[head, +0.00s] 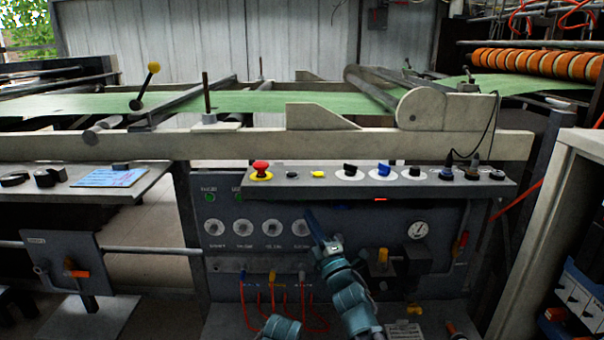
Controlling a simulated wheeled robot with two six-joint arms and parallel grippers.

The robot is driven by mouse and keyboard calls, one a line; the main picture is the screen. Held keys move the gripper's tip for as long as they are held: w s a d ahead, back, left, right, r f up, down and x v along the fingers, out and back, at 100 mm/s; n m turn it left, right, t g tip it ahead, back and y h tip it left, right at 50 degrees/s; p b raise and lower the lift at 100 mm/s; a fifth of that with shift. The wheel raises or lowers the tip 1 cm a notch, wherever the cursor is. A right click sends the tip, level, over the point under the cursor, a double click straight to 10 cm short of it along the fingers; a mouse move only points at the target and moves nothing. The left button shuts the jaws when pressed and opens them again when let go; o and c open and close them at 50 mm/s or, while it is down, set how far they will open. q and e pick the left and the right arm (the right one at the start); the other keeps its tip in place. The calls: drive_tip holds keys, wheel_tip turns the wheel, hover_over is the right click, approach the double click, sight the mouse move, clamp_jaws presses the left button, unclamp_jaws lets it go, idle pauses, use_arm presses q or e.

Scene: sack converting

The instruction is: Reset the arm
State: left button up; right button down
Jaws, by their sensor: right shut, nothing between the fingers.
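My right arm comes up from the bottom of the head view. Its gripper (317,226) is shut and empty, with the dark fingers pointing up and left. It is in front of the grey control panel (340,221), near the rightmost of the round dials (301,227) and below the button ledge (330,190). I cannot tell whether it touches the panel. A second teal arm part of mine shows at the bottom edge. My left gripper is not in view.
The ledge carries a red mushroom button (261,168) and several black knobs. Red hoses (309,300) hang below the dials. A gauge (418,229) and valves sit to the right. Green sheet (260,102) runs across the machine behind. A white cabinet (545,230) stands at the right.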

drive_tip(key=s+d+f+m+g+h+p, duration=0.2)
drive_tip(key=f+m+g+h+p, duration=0.1)
drive_tip(key=f+m+g+h, duration=0.3)
drive_tip(key=s+d+f+m+g+h+p, duration=0.2)
drive_tip(key=s+f+m+g+h+p, duration=0.15)
drive_tip(key=f+m, duration=0.4)
drive_tip(key=s+f+m+g+h+p, duration=0.1)
drive_tip(key=s+f+m+g+p, duration=0.15)
drive_tip(key=s+g, duration=0.55)
drive_tip(key=s+f+m+g+p, duration=0.2)
drive_tip(key=s+f+g, duration=0.1)
drive_tip(key=s, duration=1)
wheel_tip(320, 180, up, 38)
drive_tip(key=p, duration=3.8)
drive_tip(key=shift+s, duration=0.15)
